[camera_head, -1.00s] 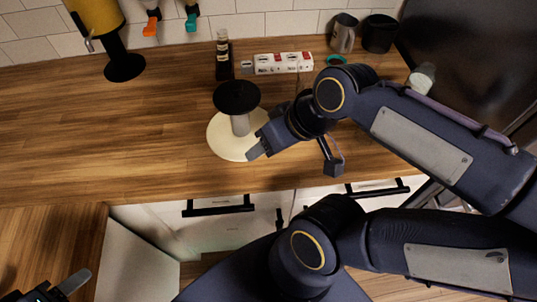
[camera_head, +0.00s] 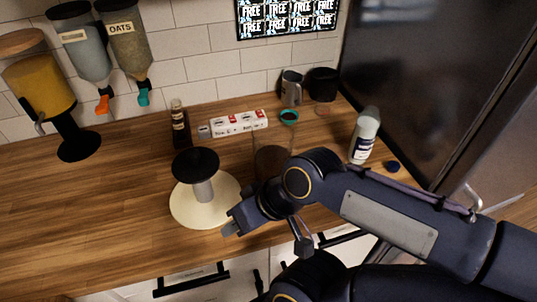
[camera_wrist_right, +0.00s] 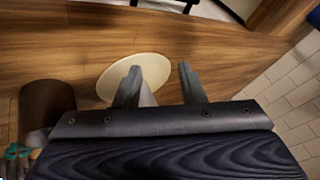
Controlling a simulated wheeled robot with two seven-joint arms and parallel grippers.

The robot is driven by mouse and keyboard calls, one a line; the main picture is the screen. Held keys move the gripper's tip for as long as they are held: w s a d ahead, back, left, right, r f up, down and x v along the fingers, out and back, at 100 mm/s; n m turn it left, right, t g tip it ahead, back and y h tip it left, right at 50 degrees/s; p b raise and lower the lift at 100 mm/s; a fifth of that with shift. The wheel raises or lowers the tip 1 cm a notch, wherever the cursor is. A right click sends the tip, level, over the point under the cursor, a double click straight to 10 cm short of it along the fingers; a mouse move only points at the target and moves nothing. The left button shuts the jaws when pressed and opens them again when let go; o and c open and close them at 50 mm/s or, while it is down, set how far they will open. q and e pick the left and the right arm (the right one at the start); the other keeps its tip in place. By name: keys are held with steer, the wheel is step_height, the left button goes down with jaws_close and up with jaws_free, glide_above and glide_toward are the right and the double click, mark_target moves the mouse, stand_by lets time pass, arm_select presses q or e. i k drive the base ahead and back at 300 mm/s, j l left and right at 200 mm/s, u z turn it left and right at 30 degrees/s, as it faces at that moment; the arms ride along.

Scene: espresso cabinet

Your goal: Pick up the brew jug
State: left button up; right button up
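A clear vessel with brown contents (camera_head: 270,160), which looks like the brew jug, stands on the wooden counter, partly hidden behind my right arm. A brown cylinder (camera_wrist_right: 46,104) at the left of the right wrist view seems to be the same vessel. My right gripper (camera_head: 232,226) is left of and nearer than it, over the front right edge of a cream disc (camera_head: 221,212). The right wrist view shows its two fingers (camera_wrist_right: 158,75) apart, with no object clearly held. My left gripper is out of view.
Behind are a dark bottle (camera_head: 180,125), a red-and-white box (camera_head: 238,122), a metal pitcher (camera_head: 291,88) and a black cup (camera_head: 322,84). A white bottle (camera_head: 364,136) stands right.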

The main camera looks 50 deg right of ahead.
mark_target(273, 140)
steer(key=l+z, duration=0.1)
steer(key=z, duration=0.4)
steer(key=l+z, duration=0.1)
steer(key=z, duration=0.4)
steer(key=l+z, duration=0.15)
steer(key=z, duration=0.35)
